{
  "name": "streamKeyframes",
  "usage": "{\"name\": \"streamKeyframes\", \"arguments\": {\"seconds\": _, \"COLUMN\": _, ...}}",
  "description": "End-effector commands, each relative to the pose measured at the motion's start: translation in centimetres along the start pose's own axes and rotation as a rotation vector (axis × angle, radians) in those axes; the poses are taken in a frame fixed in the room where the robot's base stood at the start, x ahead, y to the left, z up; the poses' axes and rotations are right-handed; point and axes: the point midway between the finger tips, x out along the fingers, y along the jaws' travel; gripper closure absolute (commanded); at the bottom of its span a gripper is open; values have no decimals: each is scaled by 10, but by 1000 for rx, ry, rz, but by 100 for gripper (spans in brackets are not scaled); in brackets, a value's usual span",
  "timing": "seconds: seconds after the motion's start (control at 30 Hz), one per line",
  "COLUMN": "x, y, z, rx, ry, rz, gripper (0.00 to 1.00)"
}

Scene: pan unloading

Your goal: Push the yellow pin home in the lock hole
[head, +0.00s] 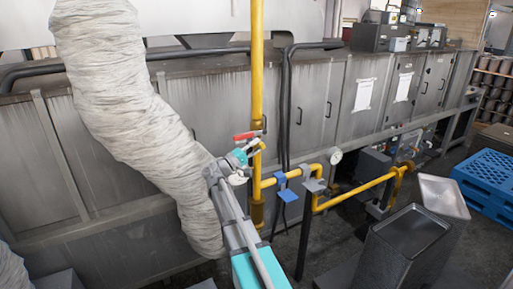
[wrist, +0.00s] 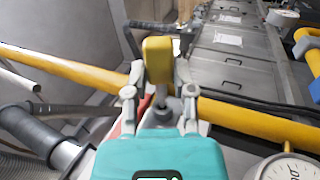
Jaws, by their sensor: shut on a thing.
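The yellow pin (wrist: 158,52) has a blocky yellow head and a thin grey shank. My gripper (wrist: 161,78) is shut on it, one finger on each side of the head. The shank runs toward a round grey piece (wrist: 167,112) between the fingers; whether its tip is inside a hole cannot be told. The lock hole itself is hidden. In the head view my gripper (head: 243,166) is at the upright yellow pipe (head: 257,75), just below a red handle (head: 245,136). The pin is too small there to make out surely.
Yellow pipes with a blue-handled valve (head: 288,195) and a gauge (head: 335,157) run right of my gripper. Grey cabinets (head: 320,105) stand behind. A metal bin (head: 405,245) and blue pallets (head: 485,180) are at the right. Dark hoses hang close behind the pipe.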

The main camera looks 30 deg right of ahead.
Motion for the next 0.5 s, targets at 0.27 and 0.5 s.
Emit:
{"name": "streamKeyframes", "arguments": {"seconds": 0.27, "x": 0, "y": 0, "z": -3, "rx": 0, "ry": 0, "rz": 0, "gripper": 100}}
{"name": "streamKeyframes", "arguments": {"seconds": 0.5, "x": 0, "y": 0, "z": -5, "rx": 0, "ry": 0, "rz": 0, "gripper": 100}}
